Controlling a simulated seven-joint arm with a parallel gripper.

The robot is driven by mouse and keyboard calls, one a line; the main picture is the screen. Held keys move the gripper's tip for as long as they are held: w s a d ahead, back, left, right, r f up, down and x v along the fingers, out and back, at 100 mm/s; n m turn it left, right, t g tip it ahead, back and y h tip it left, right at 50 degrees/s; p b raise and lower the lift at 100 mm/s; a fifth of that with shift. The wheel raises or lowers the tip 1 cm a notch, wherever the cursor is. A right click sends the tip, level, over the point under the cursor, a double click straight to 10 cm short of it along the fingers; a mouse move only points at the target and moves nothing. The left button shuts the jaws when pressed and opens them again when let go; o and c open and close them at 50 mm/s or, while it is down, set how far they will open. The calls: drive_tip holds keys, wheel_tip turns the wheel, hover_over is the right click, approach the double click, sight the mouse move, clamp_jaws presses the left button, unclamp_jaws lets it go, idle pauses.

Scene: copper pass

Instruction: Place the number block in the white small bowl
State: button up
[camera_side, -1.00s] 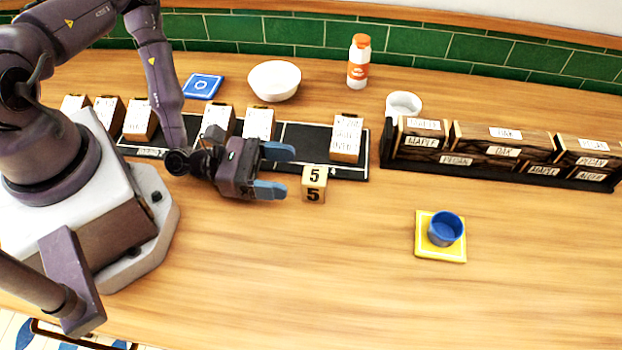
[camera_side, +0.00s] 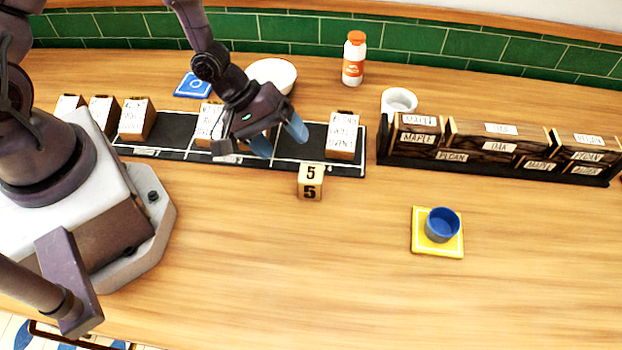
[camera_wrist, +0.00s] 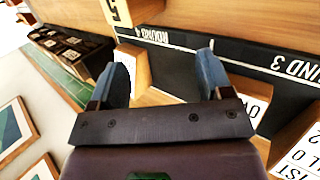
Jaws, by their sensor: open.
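The number block (camera_side: 310,181), a yellowish cube with black 5s, sits on the table just in front of the black board; it also shows at the top edge of the wrist view (camera_wrist: 117,12). My gripper (camera_side: 280,138) is open and empty, with its blue fingers pointing down over the board, behind and left of the block and apart from it. In the wrist view the two fingers (camera_wrist: 163,65) are spread. A small white bowl (camera_side: 399,101) stands behind the left end of the dark rack. A larger white bowl (camera_side: 272,75) stands at the back, partly hidden by my arm.
The black board (camera_side: 180,128) carries several labelled wooden blocks, one (camera_side: 342,137) right of my gripper. A dark rack (camera_side: 382,140) of labelled wood pieces stands right. A blue cup (camera_side: 442,224) sits on a yellow coaster (camera_side: 420,245). An orange-capped bottle (camera_side: 353,60) stands behind. The front table is clear.

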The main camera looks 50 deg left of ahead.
sight(311, 173)
drive_tip(key=w+d+r+y, duration=0.1)
drive_tip(key=d+r+g+y, duration=0.1)
drive_tip(key=w+d+r+g+y, duration=0.1)
drive_tip(key=d+y, duration=0.1)
drive_tip(key=shift+w+r, duration=0.2)
drive_tip(key=shift+w, duration=0.1)
drive_tip(key=d+r, duration=0.1)
drive_tip(key=s+d+r+g+y, duration=0.1)
drive_tip(key=r, duration=0.1)
drive_tip(key=s+d+r+g+y, duration=0.1)
drive_tip(key=d, duration=0.1)
drive_tip(key=shift+s+d+r, duration=0.1)
drive_tip(key=shift+s+r, duration=0.05)
drive_tip(key=shift+r, duration=0.25)
wheel_tip(311, 173, down, 12)
drive_tip(key=shift+f, duration=0.25)
drive_tip(key=c, duration=1.1)
drive_tip(key=shift+r, duration=0.1)
